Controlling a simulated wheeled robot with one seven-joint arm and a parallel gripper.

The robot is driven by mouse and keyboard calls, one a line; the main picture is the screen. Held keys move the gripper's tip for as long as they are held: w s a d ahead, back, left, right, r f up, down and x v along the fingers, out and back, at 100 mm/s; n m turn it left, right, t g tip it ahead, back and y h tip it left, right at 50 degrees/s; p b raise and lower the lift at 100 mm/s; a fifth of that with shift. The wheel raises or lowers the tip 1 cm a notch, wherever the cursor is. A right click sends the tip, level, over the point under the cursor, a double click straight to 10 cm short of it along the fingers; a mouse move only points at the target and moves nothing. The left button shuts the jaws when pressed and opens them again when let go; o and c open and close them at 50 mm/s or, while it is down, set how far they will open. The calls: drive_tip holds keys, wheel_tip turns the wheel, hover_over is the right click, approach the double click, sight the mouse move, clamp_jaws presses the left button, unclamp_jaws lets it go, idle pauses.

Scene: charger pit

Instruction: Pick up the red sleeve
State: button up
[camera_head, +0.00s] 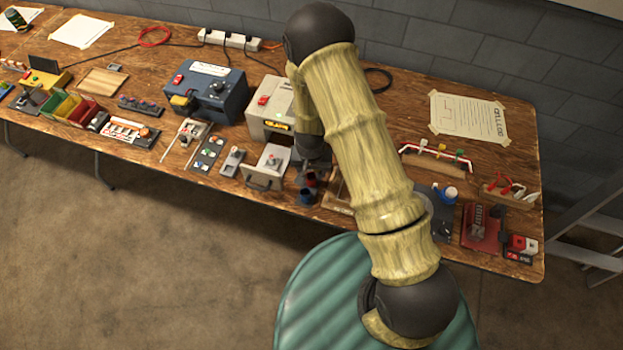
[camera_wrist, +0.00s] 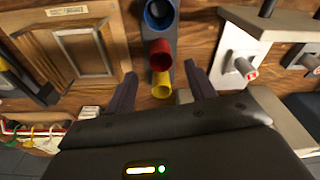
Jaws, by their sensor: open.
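The red sleeve (camera_wrist: 159,54) shows in the wrist view as a short open tube on a dark grey holder (camera_wrist: 172,32). It sits between a larger blue sleeve (camera_wrist: 157,14) and a smaller yellow sleeve (camera_wrist: 162,91). My gripper (camera_wrist: 161,80) is open and empty. Its two dark fingers stand apart, one on each side of the yellow end of the row, with the red sleeve just beyond the tips. In the head view my arm hides most of this spot; the blue sleeve (camera_head: 306,197) shows near the table's front edge.
A framed wooden panel (camera_wrist: 82,50) lies left of the holder in the wrist view. The wooden table (camera_head: 190,170) is crowded with fixtures on both sides of my arm.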

sight(312, 181)
wheel_tip(312, 181, down, 4)
drive_tip(key=shift+r+p, duration=0.2)
drive_tip(key=shift+p, duration=0.5)
drive_tip(key=shift+w+f, duration=0.2)
drive_tip(key=shift+f, duration=0.5)
drive_tip(key=c, duration=1)
drive_tip(key=shift+r, duration=0.1)
wheel_tip(312, 181, up, 10)
drive_tip(key=shift+f+b, duration=0.1)
drive_tip(key=shift+b, duration=0.7)
